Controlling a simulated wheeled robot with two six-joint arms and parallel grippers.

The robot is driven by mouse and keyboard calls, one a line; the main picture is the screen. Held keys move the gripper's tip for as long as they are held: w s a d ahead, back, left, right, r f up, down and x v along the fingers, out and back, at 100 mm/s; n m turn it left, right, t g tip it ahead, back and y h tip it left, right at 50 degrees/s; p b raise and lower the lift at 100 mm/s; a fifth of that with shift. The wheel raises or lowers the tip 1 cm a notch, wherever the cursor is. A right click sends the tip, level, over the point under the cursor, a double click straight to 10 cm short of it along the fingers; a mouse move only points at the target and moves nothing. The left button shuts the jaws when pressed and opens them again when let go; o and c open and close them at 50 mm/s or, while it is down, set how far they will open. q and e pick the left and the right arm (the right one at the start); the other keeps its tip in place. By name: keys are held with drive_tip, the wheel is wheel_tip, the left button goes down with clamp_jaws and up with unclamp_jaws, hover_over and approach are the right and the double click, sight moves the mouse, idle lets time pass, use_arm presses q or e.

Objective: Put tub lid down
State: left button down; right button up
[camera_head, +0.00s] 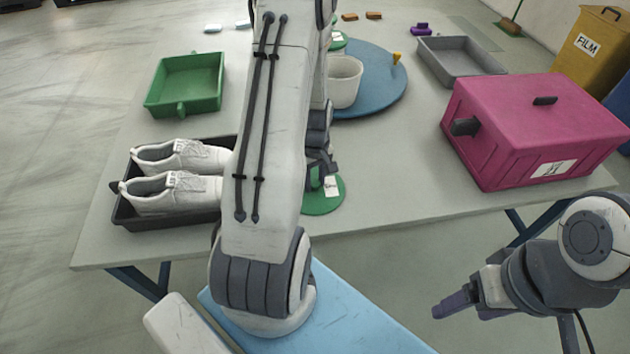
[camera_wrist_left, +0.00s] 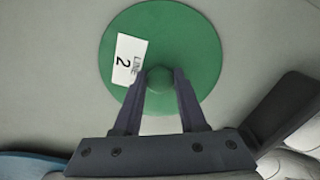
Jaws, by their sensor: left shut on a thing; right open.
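The green tub lid (camera_head: 322,200) is a round disc with a white label reading "LINE 2". In the head view it is at the table, right of the shoes, partly hidden by my left arm. My left gripper (camera_head: 326,172) is above it. In the left wrist view the lid (camera_wrist_left: 200,50) lies between and beyond the fingers of my left gripper (camera_wrist_left: 160,80), which are shut on its round knob. I cannot tell whether the lid touches the table. My right gripper (camera_head: 452,306) is off the table's front edge, open and empty.
A white tub (camera_head: 344,82) stands on a blue round mat (camera_head: 388,88). A black tray (camera_head: 128,212) with white shoes (camera_head: 180,192) is left. A green tray (camera_head: 187,84), grey tray (camera_head: 462,62) and magenta box (camera_head: 535,125) stand around.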

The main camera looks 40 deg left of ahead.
sight(315, 183)
use_arm(q)
drive_tip(key=shift+c, duration=2.3)
unclamp_jaws()
wheel_tip(315, 183, up, 12)
drive_tip(key=p, duration=0.3)
drive_tip(key=d+r+m, duration=0.3)
drive_tip(key=d+m, duration=0.1)
drive_tip(key=d, duration=0.5)
drive_tip(key=d+r+m, duration=0.4)
drive_tip(key=d+m, duration=0.1)
drive_tip(key=d, duration=0.4)
drive_tip(key=s+d+r+m, duration=0.2)
drive_tip(key=s+d+m, duration=0.4)
drive_tip(key=s, duration=0.2)
drive_tip(key=s+d+r+m+h, duration=0.1)
drive_tip(key=s+d+r+m, duration=0.1)
drive_tip(key=s+d+m, duration=0.4)
drive_tip(key=shift+s+d+r+m, duration=0.4)
drive_tip(key=shift+s+d, duration=0.1)
drive_tip(key=shift+s, duration=0.65)
